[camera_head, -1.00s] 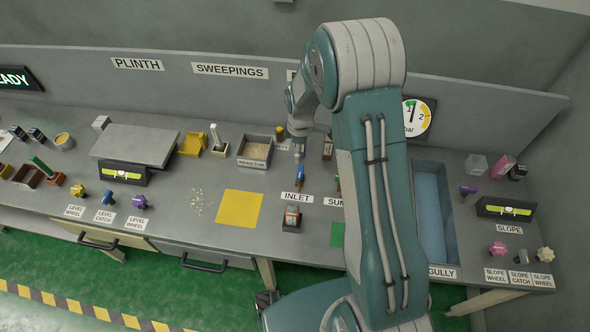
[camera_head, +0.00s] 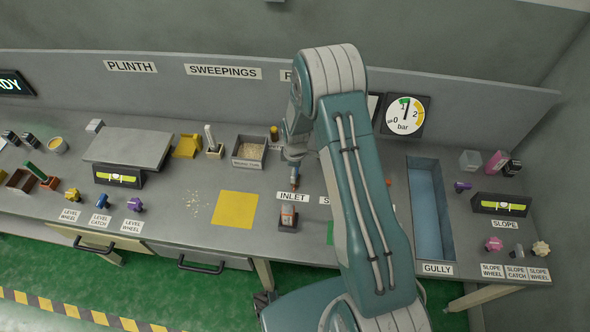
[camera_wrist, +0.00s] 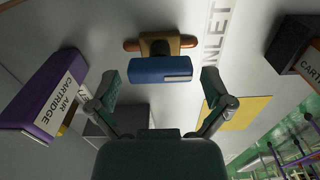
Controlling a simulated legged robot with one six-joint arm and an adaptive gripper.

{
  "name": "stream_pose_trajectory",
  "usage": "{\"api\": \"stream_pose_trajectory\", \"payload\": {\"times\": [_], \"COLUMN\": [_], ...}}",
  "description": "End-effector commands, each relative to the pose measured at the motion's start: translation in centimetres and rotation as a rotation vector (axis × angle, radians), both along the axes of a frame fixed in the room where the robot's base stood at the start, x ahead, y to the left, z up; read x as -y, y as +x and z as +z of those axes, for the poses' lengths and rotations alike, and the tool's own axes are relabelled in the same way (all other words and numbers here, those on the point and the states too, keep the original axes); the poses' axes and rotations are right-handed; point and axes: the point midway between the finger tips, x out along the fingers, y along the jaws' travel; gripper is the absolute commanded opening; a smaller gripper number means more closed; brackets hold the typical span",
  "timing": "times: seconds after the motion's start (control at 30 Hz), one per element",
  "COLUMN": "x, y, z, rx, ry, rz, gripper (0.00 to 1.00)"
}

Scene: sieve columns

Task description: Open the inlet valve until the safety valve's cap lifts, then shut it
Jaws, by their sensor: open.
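The inlet valve, with a brown body (camera_wrist: 160,45) and a blue handle (camera_wrist: 160,69), is ahead of my gripper (camera_wrist: 162,84) in the wrist view. My gripper is open, one finger to each side of the blue handle, with gaps left between. In the head view the valve (camera_head: 294,181) stands just behind the INLET label, and my gripper (camera_head: 293,156) is low over it, partly hidden by my arm. The pressure gauge (camera_head: 405,115) on the back wall has its needle near 1. I cannot make out the safety valve or its cap; my arm hides that area.
A purple air cartridge box (camera_wrist: 45,95) lies left in the wrist view, and another dark cartridge box (camera_wrist: 292,45) right. In the head view, a small stand (camera_head: 288,217) is in front of the INLET label. A yellow mat (camera_head: 235,209) lies left; the gully (camera_head: 447,215) is right.

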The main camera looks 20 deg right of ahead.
Motion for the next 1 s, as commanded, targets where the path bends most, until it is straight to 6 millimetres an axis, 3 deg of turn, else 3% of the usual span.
{"api": "stream_pose_trajectory", "payload": {"times": [0.1, 0.23, 0.27, 0.67, 1.0], "x": [-0.01, -0.01, -0.02, -0.02, -0.03], "y": [0.01, 0.02, 0.03, 0.12, 0.15], "z": [0.03, 0.04, 0.03, -0.02, -0.03], "rx": [0.000, 0.000, 0.001, 0.002, 0.003], "ry": [0.000, 0.000, 0.000, -0.001, -0.001], "rz": [0.000, 0.000, 0.000, -0.034, -0.249], "gripper": [0.96, 0.38, 0.32, 0.32, 0.32]}}
